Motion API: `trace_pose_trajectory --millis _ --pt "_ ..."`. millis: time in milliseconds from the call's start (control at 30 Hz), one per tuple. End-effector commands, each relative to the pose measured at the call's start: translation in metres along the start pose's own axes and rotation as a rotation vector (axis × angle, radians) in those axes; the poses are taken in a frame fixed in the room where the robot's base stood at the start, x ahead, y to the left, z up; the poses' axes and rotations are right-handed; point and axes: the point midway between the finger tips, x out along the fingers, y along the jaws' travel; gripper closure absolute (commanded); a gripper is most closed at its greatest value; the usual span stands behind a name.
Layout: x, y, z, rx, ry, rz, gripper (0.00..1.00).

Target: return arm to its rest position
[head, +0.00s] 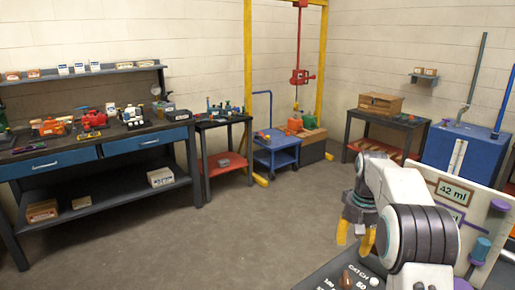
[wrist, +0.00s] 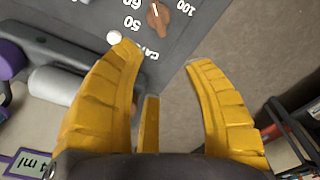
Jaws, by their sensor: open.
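My arm is bent at the lower right of the head view, with white links and a black joint. My gripper (head: 355,238) hangs from it with its yellow fingers pointing down. In the wrist view my gripper (wrist: 161,56) has its yellow fingers spread wide, with nothing between them. The fingers show in front of a dark panel (wrist: 75,28) with white numbers, a brown knob (wrist: 158,18) and a white button (wrist: 113,38). I cannot tell how far the fingertips are from the panel.
A pale board marked 42 ml (head: 455,193), with purple parts, stands close beside my arm at the right. A workbench (head: 140,143) is at the left. A blue cart (head: 276,148) and a dark table (head: 370,118) stand farther back. The middle floor (head: 235,220) is clear.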

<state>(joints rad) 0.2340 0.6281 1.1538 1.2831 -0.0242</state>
Motion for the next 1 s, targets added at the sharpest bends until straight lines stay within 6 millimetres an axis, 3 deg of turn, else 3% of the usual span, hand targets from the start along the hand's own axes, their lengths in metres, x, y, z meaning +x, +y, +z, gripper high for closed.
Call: trace_pose_trajectory --millis 67,200,367,567,1000 --pt "0.017 0.0 0.004 0.004 -0.005 0.0 0.54" --pt "0.053 -0.001 0.031 0.009 -0.071 -0.001 0.54" --pt "0.071 -0.002 0.073 0.013 -0.129 -0.002 0.54" --pt "0.064 -0.008 0.131 0.006 -0.155 -0.002 0.54" --pt "0.02 -0.026 0.265 -0.06 -0.115 -0.003 0.54"
